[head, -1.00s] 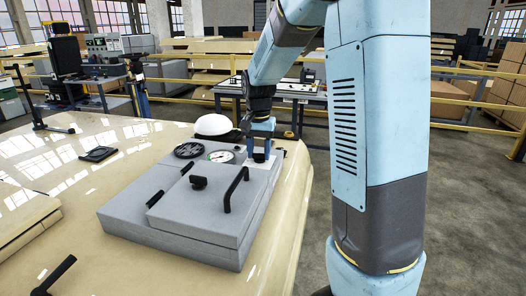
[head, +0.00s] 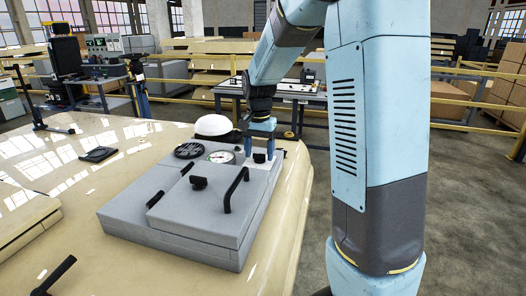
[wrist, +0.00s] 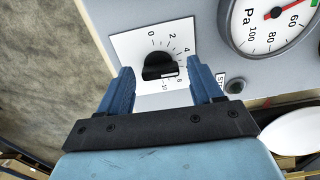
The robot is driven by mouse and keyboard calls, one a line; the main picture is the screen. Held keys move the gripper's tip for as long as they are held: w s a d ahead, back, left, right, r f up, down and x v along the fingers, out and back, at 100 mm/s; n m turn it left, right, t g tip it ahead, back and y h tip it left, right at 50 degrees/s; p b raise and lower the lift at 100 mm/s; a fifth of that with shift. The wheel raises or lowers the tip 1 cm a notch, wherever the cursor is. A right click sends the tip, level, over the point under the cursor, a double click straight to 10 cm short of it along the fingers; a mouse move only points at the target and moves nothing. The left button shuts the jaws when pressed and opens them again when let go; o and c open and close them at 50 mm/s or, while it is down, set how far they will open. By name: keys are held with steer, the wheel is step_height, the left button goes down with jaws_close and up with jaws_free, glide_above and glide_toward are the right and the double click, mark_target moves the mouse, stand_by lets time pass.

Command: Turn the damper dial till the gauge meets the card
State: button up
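The damper dial (wrist: 159,66) is a black knob on a white plate (wrist: 131,46) marked 0 to 10. My gripper (wrist: 160,82) is open, one blue finger on each side of the knob, with gaps visible in the wrist view. In the head view my gripper (head: 259,147) is at the grey box's far right corner, above the dial (head: 259,157). The gauge (wrist: 262,38) is a white Pa face with a red needle, partly cut off by the frame; it also shows in the head view (head: 220,157). I cannot make out a card.
The grey box (head: 170,236) lies on a cream surface (head: 60,190), with black handles (head: 236,190) on its lid. A round black vent (head: 189,151) and a white dome (head: 213,125) are near the gauge. A small dark button (wrist: 235,86) is right of my gripper.

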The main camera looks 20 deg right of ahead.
mark_target(259, 154)
steer(key=shift+o, duration=0.2)
steer(key=shift+r, duration=0.1)
step_height(259, 154, up, 14)
steer(key=shift+f, duration=0.25)
stand_by(0.5)
steer(key=s+d+f+n+t, duration=0.1)
steer(key=s+n+t, duration=0.4)
steer(key=s, duration=2.2)
steer(key=shift+d+f+n+t, duration=0.15)
steer(key=shift+d+n+t, duration=0.15)
steer(key=shift+n, duration=0.7)
